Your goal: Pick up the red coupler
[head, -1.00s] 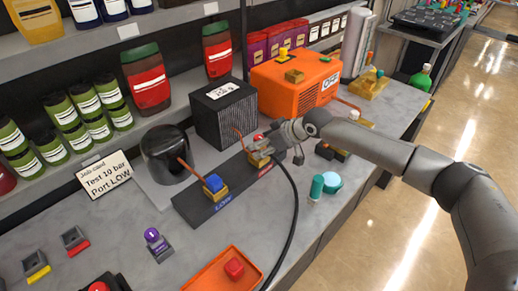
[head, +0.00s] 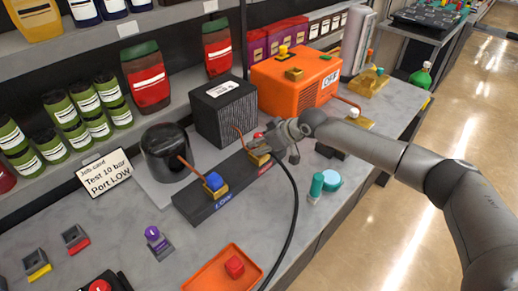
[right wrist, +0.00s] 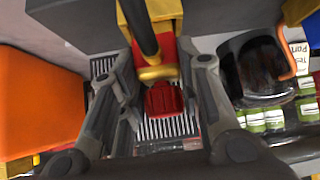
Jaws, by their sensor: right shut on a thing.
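The red coupler (right wrist: 164,98) shows in the right wrist view as a ribbed red piece with a brass ring beside it, between my fingers. In the head view a bit of red (head: 257,135) shows just left of my right gripper (head: 272,143), at the far end of the dark manifold bar (head: 232,198). My right gripper (right wrist: 162,95) is shut on the red coupler, still at the bar's brass fitting. The fingers and wrist hide much of the contact in the head view. My left gripper is not in view.
A black hose (head: 293,205) curves from near the gripper to the front edge. A blue coupler (head: 214,181) sits at the bar's LOW end. A black dome (head: 165,152), dark box (head: 225,112) and orange machine (head: 290,88) stand behind. An orange tray (head: 211,272) is in front.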

